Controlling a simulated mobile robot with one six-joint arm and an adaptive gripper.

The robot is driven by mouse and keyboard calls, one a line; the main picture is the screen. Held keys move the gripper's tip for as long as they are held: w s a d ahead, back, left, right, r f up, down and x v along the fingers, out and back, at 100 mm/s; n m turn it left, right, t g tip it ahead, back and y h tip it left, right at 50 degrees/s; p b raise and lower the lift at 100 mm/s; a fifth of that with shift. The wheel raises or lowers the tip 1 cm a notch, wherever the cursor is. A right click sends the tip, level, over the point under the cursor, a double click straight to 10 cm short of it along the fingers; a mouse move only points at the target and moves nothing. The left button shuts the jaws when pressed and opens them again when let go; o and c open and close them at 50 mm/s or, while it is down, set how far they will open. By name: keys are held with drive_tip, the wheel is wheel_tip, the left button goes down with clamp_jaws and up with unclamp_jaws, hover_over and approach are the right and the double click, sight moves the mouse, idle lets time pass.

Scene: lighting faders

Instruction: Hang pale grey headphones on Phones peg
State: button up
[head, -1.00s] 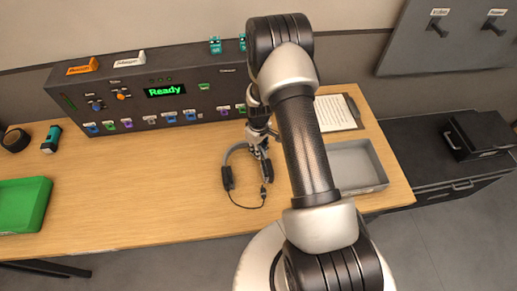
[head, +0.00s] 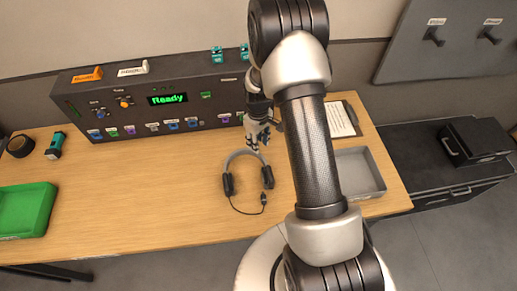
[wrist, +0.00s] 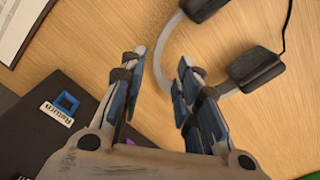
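The pale grey headphones (head: 230,160) lie on the wooden desk, with dark ear cups and a short dark cable toward the near edge. My gripper (head: 256,146) is just beyond the headband, near the console. In the wrist view my gripper (wrist: 156,98) is open, with its fingers apart. The pale headband (wrist: 164,48) curves beside and partly behind the right finger; I cannot tell whether they touch. Two dark pegs, a left one (head: 434,38) and a right one (head: 490,36), stick out of the grey wall panel. Their labels are too small to read.
A black console (head: 150,110) with a green "Ready" display stands along the back. A grey tray (head: 360,195) and a clipboard (head: 338,118) are at the right, a green bin (head: 25,212) at the left. The left-centre desk is clear.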

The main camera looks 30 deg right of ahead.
drive_tip(key=s+a+r+m+t, duration=0.1)
drive_tip(key=s+a+r, duration=0.15)
drive_tip(key=r, duration=0.75)
drive_tip(key=s+a+r+t+p, duration=0.1)
drive_tip(key=s+a+r, duration=0.15)
drive_tip(key=r, duration=0.65)
drive_tip(key=s+a+r+m, duration=0.15)
drive_tip(key=s+r, duration=0.25)
drive_tip(key=r, duration=0.6)
drive_tip(key=s+a+r+m+t, duration=0.1)
drive_tip(key=s+a+r, duration=0.15)
drive_tip(key=s, duration=0.55)
drive_tip(key=s+a+r+m+t, duration=0.15)
drive_tip(key=s+r, duration=0.25)
drive_tip(key=s, duration=0.4)
wheel_tip(320, 180, down, 6)
drive_tip(key=n+b, duration=0.1)
drive_tip(key=b, duration=0.5)
drive_tip(key=shift+a+f, duration=0.2)
drive_tip(key=shift+a, duration=0.2)
drive_tip(key=shift+o, duration=0.2)
